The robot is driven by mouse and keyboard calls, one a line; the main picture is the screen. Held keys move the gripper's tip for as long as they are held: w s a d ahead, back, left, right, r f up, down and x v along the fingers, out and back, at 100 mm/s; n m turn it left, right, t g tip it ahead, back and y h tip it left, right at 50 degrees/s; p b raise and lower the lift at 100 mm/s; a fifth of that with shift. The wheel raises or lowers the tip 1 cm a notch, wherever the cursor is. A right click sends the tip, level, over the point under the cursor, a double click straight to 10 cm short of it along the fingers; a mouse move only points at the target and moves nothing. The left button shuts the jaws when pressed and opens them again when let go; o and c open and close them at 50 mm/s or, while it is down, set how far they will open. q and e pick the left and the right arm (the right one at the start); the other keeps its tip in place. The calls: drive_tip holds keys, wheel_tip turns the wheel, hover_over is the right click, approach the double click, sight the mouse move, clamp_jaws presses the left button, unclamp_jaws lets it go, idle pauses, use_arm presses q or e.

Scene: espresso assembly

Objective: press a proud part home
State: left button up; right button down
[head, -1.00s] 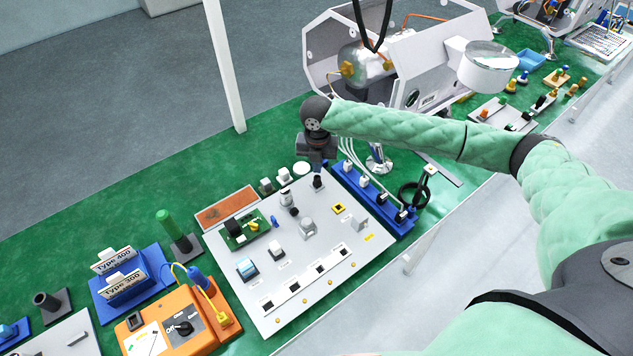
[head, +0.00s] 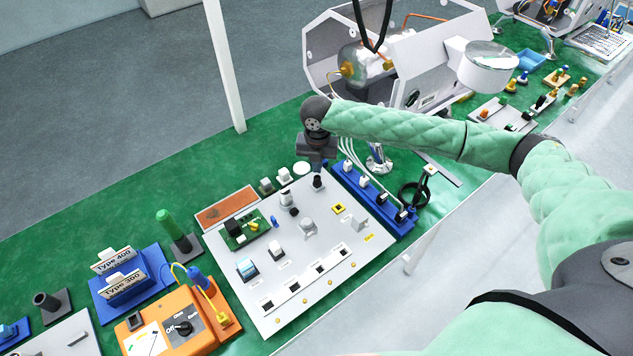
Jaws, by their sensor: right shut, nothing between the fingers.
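The light grey assembly panel (head: 330,285) lies on the green table with several parts on it. A black part (head: 317,181) stands upright near its far edge. Other parts include a black-and-white cylinder (head: 287,197), a grey knob (head: 308,226), a green circuit board (head: 246,231), a yellow-and-black part (head: 339,208) and a blue-and-white switch (head: 247,267). I cannot tell which part sits proud. My right gripper (head: 317,166) points down just above the black part; its fingers are shut and small in view. I cannot tell whether it touches that part. My left gripper is not in view.
A blue rack (head: 400,231) with white and black connectors stands along the panel's right side. An orange tester (head: 178,322) and a blue stand with Type 400 and Type 300 cards (head: 121,286) are at left. An open machine housing (head: 440,62) stands behind my right arm.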

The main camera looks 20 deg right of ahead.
drive_tip(key=shift+f+b, duration=0.35)
drive_tip(key=shift+f, duration=1.15)
idle(0.8)
drive_tip(key=shift+r+p, duration=2.7)
drive_tip(key=shift+r, duration=0.35)
drive_tip(key=shift+r+b, duration=0.45)
wheel_tip(320, 180, up, 6)
drive_tip(key=b, duration=0.3)
hover_over(317, 177)
drive_tip(key=shift+r, duration=0.4)
